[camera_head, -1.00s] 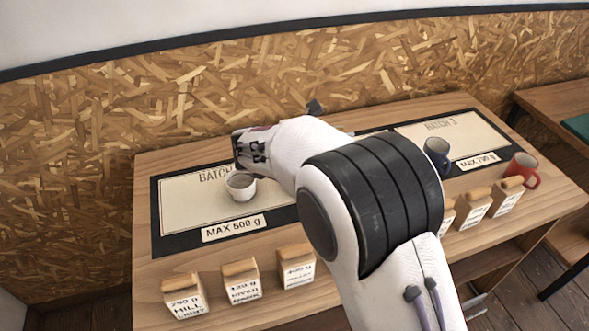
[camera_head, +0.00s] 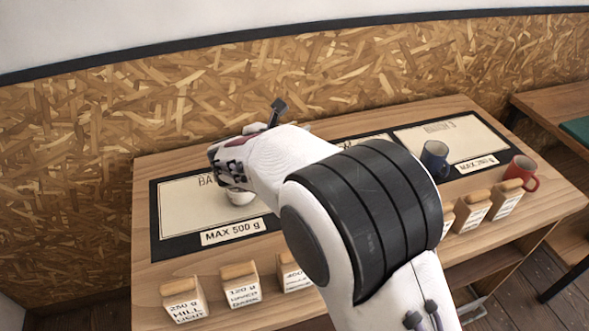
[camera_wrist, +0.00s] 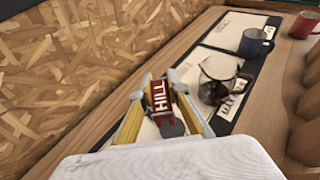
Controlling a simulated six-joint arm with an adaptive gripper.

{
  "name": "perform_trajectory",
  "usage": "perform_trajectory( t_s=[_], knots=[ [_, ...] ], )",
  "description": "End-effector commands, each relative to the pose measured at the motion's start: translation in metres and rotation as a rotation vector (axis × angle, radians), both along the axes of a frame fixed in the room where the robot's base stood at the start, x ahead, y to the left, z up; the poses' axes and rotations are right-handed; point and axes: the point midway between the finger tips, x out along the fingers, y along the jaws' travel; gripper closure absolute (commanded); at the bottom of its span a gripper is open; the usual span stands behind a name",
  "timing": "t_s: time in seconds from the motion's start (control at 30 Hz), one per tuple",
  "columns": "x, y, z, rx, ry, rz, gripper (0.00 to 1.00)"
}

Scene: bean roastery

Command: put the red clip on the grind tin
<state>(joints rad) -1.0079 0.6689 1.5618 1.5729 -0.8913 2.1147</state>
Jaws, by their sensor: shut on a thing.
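The red clip (camera_wrist: 159,97), lettered "HILL", is held between the yellowish fingers of my gripper (camera_wrist: 160,90) in the wrist view. In the head view my gripper (camera_head: 222,162) is above the left mat, and the clip cannot be made out there. A small pale round vessel (camera_head: 240,197), which may be the grind tin, stands on the left mat, just below my gripper and partly hidden by it. My gripper appears apart from it.
Several labelled blocks or bags (camera_head: 184,299) line the table's front edge. A glass carafe (camera_wrist: 217,78) stands on the middle mat. A blue mug (camera_head: 434,157) is on the right mat, with a red mug (camera_head: 521,172) beside it. The left mat (camera_head: 180,210) is mostly bare.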

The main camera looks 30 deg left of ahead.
Motion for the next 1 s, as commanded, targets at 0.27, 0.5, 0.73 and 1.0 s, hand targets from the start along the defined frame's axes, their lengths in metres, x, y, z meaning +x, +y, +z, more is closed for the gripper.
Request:
perform_trajectory(
  t_s=[0.27,0.5,0.73,1.0],
  knots=[
    [0.0,0.0,-0.031,-0.004,0.002,0.0,0.94],
    [0.0,0.0,-0.058,-0.002,0.001,0.0,0.94],
    [0.0,0.0,-0.061,0.0,0.0,-0.001,0.94],
    [0.0,0.0,-0.065,-0.002,0.001,0.0,0.94]
  ],
)
